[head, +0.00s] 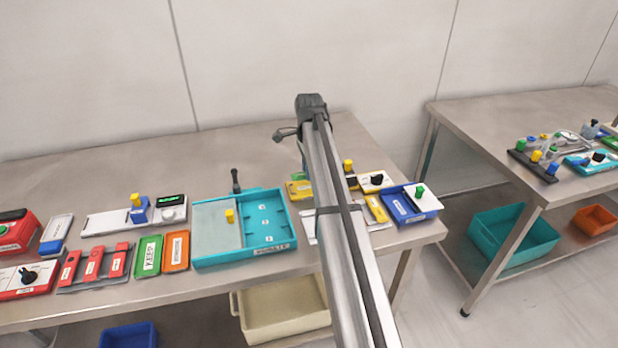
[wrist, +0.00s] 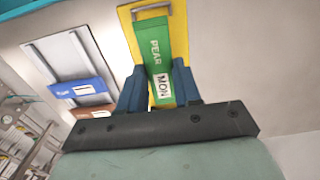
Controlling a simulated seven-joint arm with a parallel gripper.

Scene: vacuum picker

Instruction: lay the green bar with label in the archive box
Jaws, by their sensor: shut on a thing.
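In the wrist view, my gripper (wrist: 161,88) has its two blue fingers closed on the sides of a green bar (wrist: 155,45). The bar reads "PEAR" and carries a white label (wrist: 162,87) reading "MON". A yellow plate (wrist: 125,18) with a metal handle lies behind the bar; I cannot tell whether they touch. In the head view, my arm hides the gripper and most of what is around it. A small green piece (head: 299,176) shows left of the arm, perhaps the bar. I cannot tell which container is the archive box, as no such label is readable.
A teal tray (head: 278,196) with a labelled front stands left of my arm. A blue tray (head: 399,215) stands right, near the table edge. A grey railed rack (wrist: 41,66) holds a blue bar (wrist: 78,89). Yellow blocks (head: 376,208) crowd the arm's right. The table's back left is clear.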

